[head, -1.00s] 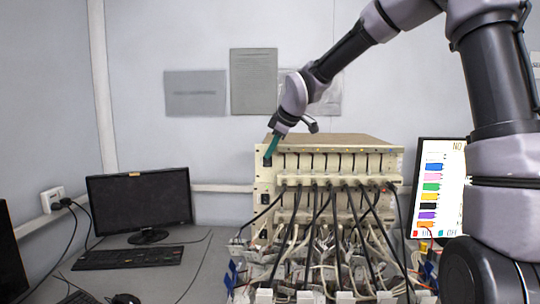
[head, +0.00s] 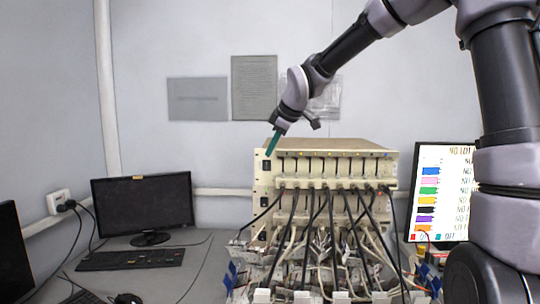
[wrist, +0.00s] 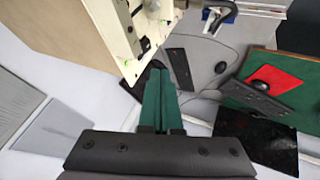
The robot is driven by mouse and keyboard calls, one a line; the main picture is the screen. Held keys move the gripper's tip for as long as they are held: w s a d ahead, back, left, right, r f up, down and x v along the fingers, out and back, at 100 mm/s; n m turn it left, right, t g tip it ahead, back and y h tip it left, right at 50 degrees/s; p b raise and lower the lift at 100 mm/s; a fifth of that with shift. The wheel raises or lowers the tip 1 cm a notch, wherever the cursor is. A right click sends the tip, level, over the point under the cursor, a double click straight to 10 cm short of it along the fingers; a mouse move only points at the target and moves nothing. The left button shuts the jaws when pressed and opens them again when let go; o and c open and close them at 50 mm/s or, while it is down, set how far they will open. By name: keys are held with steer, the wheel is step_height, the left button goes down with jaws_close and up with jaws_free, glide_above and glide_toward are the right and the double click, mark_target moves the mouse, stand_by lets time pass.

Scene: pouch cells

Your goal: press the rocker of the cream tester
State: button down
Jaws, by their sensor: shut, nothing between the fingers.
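The cream tester (head: 330,146) is the boxy unit at the top of a stack on the bench, with a row of slots across its front. Its black rocker (head: 265,165) sits at the left end of the front face. My gripper (head: 268,154) is shut and empty, its green fingers pointing down and left at the upper left front corner, just above the rocker in the picture. I cannot tell whether they touch. In the wrist view the shut fingers (wrist: 158,75) lie beside the cream front panel (wrist: 112,30). The rocker's tilt is too small to read.
Black cables and several clips crowd the lower stack front. A monitor (head: 142,205) and keyboard (head: 130,259) stand to the left, with bare bench between them and the stack. A lit screen (head: 443,195) with coloured labels stands to the right.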

steer(key=w+v, duration=0.1)
steer(key=v, duration=0.6)
steer(key=shift+d+r, duration=0.2)
steer(key=shift+r, duration=0.45)
steer(key=shift+s, duration=0.1)
steer(key=s+d+f+m+t+h, duration=0.1)
steer(key=s+d+f+m+h, duration=0.1)
steer(key=s+d+m, duration=1.8)
steer(key=s+d+f, duration=0.1)
steer(key=s+d, duration=0.2)
steer(key=s, duration=0.1)
steer(key=shift+t+h, duration=0.3)
steer(key=shift+s+d, duration=0.15)
